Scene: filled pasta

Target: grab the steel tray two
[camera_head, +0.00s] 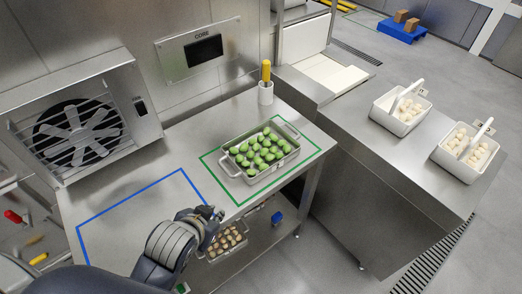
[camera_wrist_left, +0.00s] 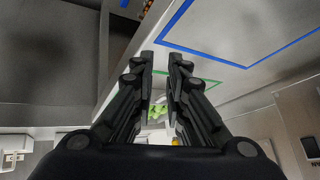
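A steel tray (camera_head: 247,172) with handles, full of green filled pasta, sits inside the green outline on the steel table. The green pasta also shows small between my fingers in the left wrist view (camera_wrist_left: 157,111). A second steel tray (camera_head: 222,259) with pale and brown pieces is on the shelf below, partly hidden by my left arm and the table. I cannot tell which is tray two. My left gripper (camera_head: 214,213) is near the table's front edge, left of the green pasta tray and apart from it. In the wrist view its fingers (camera_wrist_left: 160,62) are apart and empty. My right gripper is not in view.
A blue outline (camera_head: 130,203) on the table's left is empty. A white holder (camera_head: 265,94) with a yellow-handled tool stands behind the tray. Two white containers (camera_head: 400,107) (camera_head: 465,153) with pale pieces are on the right counter. A fan unit (camera_head: 80,130) stands at back left.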

